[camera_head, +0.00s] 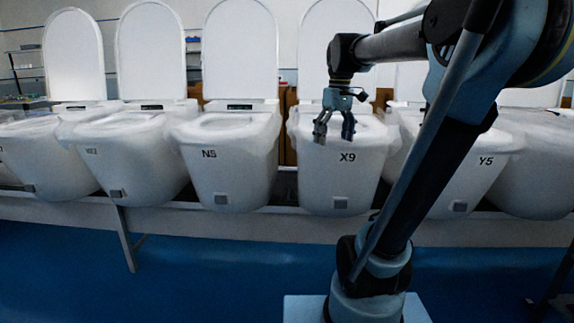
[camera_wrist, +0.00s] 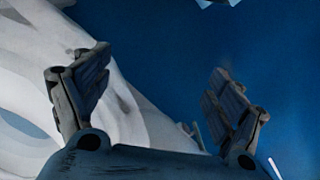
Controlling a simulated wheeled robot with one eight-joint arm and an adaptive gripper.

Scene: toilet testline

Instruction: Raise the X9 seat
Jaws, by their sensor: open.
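The X9 toilet (camera_head: 340,185) stands in the row with its tall white lid (camera_head: 325,45) up behind it. Its seat (camera_head: 372,124) appears to lie flat on the bowl, partly hidden by my gripper. My gripper (camera_head: 334,134) hangs pointing down at the front of the X9 rim, above the label. I cannot tell whether it touches the rim. In the wrist view my gripper (camera_wrist: 157,82) has its two fingers wide apart with nothing between them. White curved surface (camera_wrist: 70,60), likely the toilet, runs along the left there, with blue floor on the right.
The N5 toilet (camera_head: 225,180) stands close on the left and the Y5 toilet (camera_head: 475,175) on the right, partly behind my arm. Other toilets continue the row. A pale bench edge (camera_head: 250,228) runs below them. The blue floor (camera_head: 190,275) in front is clear.

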